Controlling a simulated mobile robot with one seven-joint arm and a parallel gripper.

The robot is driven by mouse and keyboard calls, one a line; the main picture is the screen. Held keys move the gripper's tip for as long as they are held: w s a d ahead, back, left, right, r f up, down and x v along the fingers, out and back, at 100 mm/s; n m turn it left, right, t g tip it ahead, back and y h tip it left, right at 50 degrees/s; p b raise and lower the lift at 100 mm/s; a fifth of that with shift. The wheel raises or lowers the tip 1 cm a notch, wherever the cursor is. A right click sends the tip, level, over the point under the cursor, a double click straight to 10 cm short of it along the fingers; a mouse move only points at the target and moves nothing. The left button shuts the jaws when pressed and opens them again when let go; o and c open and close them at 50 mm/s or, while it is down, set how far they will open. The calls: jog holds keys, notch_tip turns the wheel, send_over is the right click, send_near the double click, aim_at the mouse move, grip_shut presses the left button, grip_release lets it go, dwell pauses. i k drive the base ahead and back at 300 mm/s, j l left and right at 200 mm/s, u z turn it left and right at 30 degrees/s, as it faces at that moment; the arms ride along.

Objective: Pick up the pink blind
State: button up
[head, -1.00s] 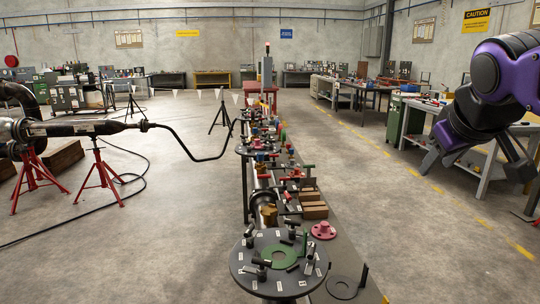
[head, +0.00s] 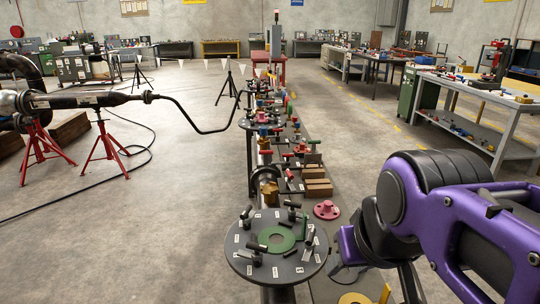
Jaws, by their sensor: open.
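The pink blind (head: 326,209) is a small round flange with a raised hub. It sits on the long narrow bench, just behind and right of the round grey flange plate (head: 243,262). My gripper (head: 378,283) hangs at the lower right, fingers pointing down and spread apart with nothing seen between them. It is nearer to the camera than the pink blind and to its right, apart from it. My purple arm covers the lower right of the view.
Brown blocks (head: 318,187) lie behind the pink blind. A yellow ring (head: 353,299) is partly visible at the bottom edge. Open floor lies right of the bench.

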aim_at(326, 208)
jog(key=k+l+z, duration=0.15)
jog(key=z, duration=0.3)
jog(key=k+l+z, duration=0.1)
jog(key=l+z, duration=0.45)
jog(key=z, duration=0.25)
jog(key=l+z, duration=0.15)
jog(key=z, duration=0.2)
jog(key=l+z, duration=0.15)
jog(key=z, duration=0.25)
jog(key=i+l+z, duration=0.25)
jog(key=z, duration=0.2)
jog(key=i+z, duration=0.5)
jog(key=i+u, duration=0.4)
jog(key=i+l+u, duration=0.4)
jog(key=i+j+u, duration=0.1)
jog(key=u, duration=0.3)
jog(key=i+u, duration=0.6)
jog(key=u, duration=0.15)
jog(key=i+j+u, duration=0.15)
jog(key=i+u, duration=0.6)
jog(key=i, duration=0.15)
jog(key=i+u, duration=0.2)
jog(key=i, duration=0.35)
jog(key=i+l+u, duration=0.15)
jog(key=i, duration=0.45)
